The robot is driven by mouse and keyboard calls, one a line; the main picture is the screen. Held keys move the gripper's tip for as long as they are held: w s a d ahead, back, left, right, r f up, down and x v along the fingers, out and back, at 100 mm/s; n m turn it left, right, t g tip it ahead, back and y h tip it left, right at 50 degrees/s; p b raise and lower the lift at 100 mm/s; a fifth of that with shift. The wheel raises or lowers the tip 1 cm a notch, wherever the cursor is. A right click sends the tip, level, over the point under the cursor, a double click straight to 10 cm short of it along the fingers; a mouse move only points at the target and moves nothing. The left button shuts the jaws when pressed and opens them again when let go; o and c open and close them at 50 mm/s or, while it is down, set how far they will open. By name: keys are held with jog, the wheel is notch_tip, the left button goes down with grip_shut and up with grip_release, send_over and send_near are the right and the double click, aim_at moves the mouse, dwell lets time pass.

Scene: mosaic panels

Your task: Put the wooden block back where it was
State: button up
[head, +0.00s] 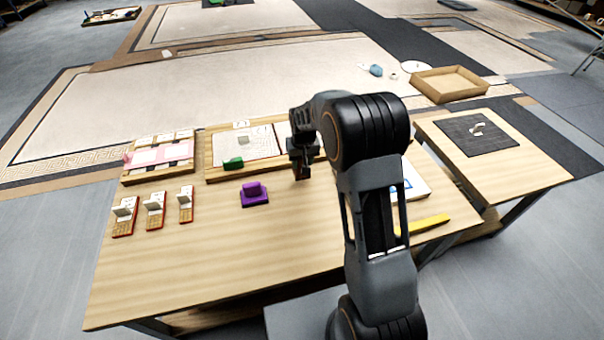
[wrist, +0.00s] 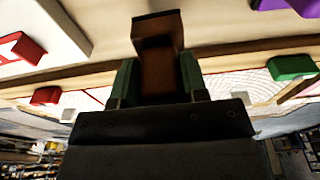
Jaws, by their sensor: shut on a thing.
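My gripper (head: 301,158) is over the table (head: 200,275), just right of the purple piece, pointing down. It is shut on a brown wooden block (head: 302,174). The wrist view shows the block (wrist: 158,62) between the two green-grey fingers of my gripper (wrist: 158,75), its end sticking out past them. The block looks close above the tabletop; I cannot tell whether it touches. The block's former place is not marked clearly in these views.
A purple piece (head: 255,194) stands left of my gripper. Behind is a wooden-framed panel (head: 214,172) with a green piece (head: 233,163). Several red-edged holders (head: 154,210) stand at left. A yellow object (head: 429,223) lies right of my arm. The front tabletop is clear.

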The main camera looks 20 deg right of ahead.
aim_at(298, 176)
jog(key=shift+s+a+f, duration=0.1)
jog(key=shift+s+f, duration=0.3)
jog(key=shift+f, duration=0.1)
jog(key=shift+f+b, duration=0.55)
jog(key=shift+f, duration=0.95)
jog(key=shift+f, duration=0.1)
jog(key=shift+f, duration=0.15)
jog(key=o, duration=0.9)
